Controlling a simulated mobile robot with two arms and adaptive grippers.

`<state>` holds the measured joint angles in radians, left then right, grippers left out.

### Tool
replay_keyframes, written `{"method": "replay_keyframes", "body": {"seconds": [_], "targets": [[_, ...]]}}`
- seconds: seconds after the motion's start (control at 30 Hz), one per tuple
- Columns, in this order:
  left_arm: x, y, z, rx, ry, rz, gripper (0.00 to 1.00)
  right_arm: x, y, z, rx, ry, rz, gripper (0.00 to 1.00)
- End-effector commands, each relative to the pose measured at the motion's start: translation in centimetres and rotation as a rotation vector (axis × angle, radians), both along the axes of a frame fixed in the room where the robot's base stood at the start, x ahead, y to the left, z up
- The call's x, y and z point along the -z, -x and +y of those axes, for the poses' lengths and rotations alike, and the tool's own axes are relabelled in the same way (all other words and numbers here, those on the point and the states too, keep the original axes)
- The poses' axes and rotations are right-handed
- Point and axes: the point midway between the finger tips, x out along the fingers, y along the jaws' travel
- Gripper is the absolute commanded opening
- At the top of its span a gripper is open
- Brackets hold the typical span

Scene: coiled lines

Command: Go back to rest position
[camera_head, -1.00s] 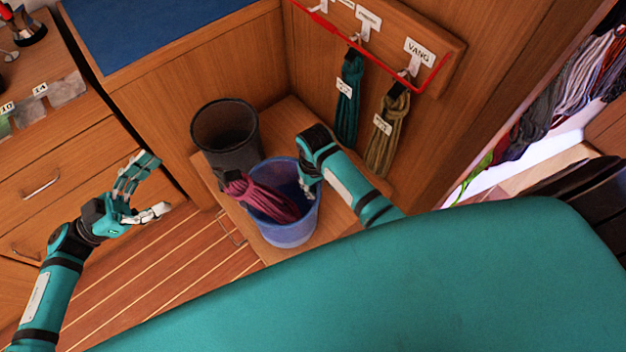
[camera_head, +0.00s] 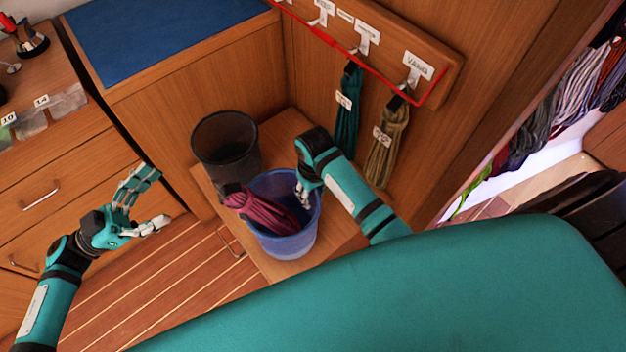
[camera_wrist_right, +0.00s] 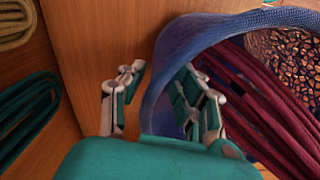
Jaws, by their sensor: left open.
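My left gripper (camera_head: 143,200) is open and empty, out over the floor at the left of the head view. My right gripper (camera_head: 302,197) is at the right rim of the blue bucket (camera_head: 286,243). In the right wrist view my right gripper (camera_wrist_right: 160,80) has its fingers apart, with the wall of the blue bucket (camera_wrist_right: 165,65) between them and a gap beside one finger. A dark red coiled line (camera_head: 262,212) hangs over the left rim of the bucket; it also shows in the right wrist view (camera_wrist_right: 255,110).
A dark mesh bin (camera_head: 226,150) stands behind the bucket on a wooden ledge. A teal coil (camera_head: 347,120) and an olive coil (camera_head: 386,145) hang from a hook rail (camera_head: 440,65) close to my right arm. Drawers (camera_head: 60,190) are at the left.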

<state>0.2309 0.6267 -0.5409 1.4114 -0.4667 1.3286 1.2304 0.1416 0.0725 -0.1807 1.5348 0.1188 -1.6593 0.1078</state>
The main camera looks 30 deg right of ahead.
Motion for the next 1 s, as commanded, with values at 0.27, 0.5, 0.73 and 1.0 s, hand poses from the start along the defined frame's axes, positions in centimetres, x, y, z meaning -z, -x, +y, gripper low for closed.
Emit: {"method": "replay_keyframes", "body": {"seconds": [0.27,0.5,0.73,1.0], "targets": [[0.0,0.0,0.0,0.0,0.0,0.0,0.84,-5.9,-0.1,-0.1,0.0,0.0,-0.004,0.33],[0.0,0.0,0.0,0.0,0.0,0.0,0.84,-8.3,0.0,-0.2,0.001,-0.001,0.0,0.33],[0.0,0.0,-0.1,-0.004,0.001,-0.001,0.84,-8.5,0.0,-0.2,0.001,-0.001,0.001,0.33],[-0.7,-3.1,-2.5,-0.296,0.035,0.003,0.84,-7.7,2.2,-0.3,-0.01,-0.001,-0.03,0.33]]}}
